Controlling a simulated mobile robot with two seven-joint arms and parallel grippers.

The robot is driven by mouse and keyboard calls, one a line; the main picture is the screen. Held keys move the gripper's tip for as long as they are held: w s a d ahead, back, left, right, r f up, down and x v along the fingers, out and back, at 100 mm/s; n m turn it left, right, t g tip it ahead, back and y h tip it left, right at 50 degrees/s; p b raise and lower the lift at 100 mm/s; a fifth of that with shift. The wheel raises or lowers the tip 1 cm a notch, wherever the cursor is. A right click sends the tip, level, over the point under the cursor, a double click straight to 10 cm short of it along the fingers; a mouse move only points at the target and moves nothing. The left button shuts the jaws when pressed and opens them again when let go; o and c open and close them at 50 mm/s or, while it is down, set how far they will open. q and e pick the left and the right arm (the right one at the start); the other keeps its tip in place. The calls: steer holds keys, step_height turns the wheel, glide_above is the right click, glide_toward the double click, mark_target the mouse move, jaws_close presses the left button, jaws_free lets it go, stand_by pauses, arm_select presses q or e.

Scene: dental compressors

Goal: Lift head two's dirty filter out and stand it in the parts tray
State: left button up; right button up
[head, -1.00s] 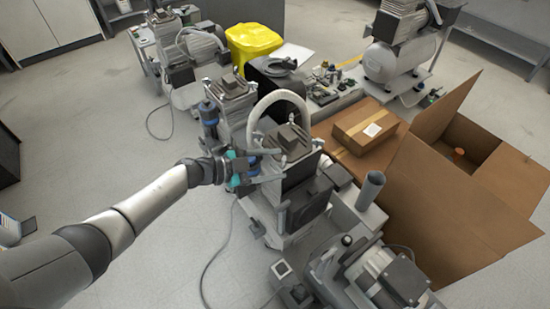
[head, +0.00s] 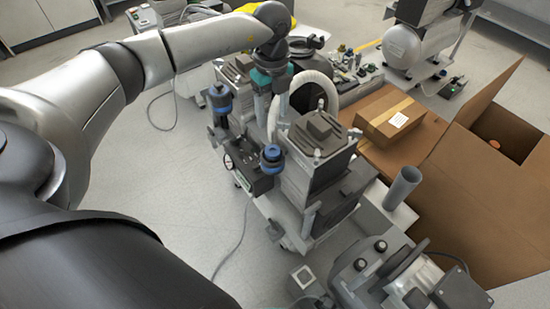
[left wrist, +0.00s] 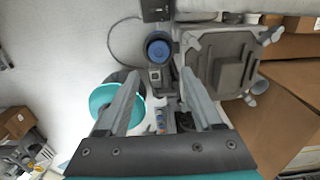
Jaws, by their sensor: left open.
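The compressor with two blocky heads stands mid-view in the head view. Its nearer head (head: 318,140) is grey and finned; its farther head (head: 238,70) is partly behind my arm. A blue round cap (head: 270,157) sits left of the nearer head; it also shows in the left wrist view (left wrist: 158,50). A blue cylinder (head: 220,97) stands farther left. I cannot tell which part is the dirty filter. My left gripper (head: 267,125) points down between the heads, open and empty; its fingers (left wrist: 160,78) are apart in the left wrist view. A shallow tray with small parts (head: 345,62) lies behind; whether it is the parts tray is unclear.
A taped carton (head: 390,115) and an open cardboard box (head: 455,195) stand right. A grey upright tube (head: 402,187) and a motor unit (head: 385,270) are at front. The floor at left is clear.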

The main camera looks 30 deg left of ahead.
arm_select(q)
steer(key=b, duration=0.2)
glide_above(273, 150)
step_height(273, 150, down, 6)
steer(key=shift+r, duration=0.25)
steer(key=shift+w+a+f, duration=0.1)
steer(key=shift+f, duration=0.55)
steer(key=shift+s+f+b, duration=0.2)
steer(key=shift+f+b, duration=0.7)
steer(key=shift+f, duration=0.8)
steer(key=shift+f+b, duration=0.45)
steer(key=shift+f, duration=0.65)
arm_select(e)
steer(key=w+a+r, duration=0.5)
steer(key=w+r, duration=0.1)
steer(key=shift+a+r+y, duration=0.15)
steer(key=shift+r+y, duration=0.15)
arm_select(q)
steer(key=shift+c, duration=0.3)
arm_select(e)
steer(key=shift+w, duration=0.1)
arm_select(q)
jaws_close()
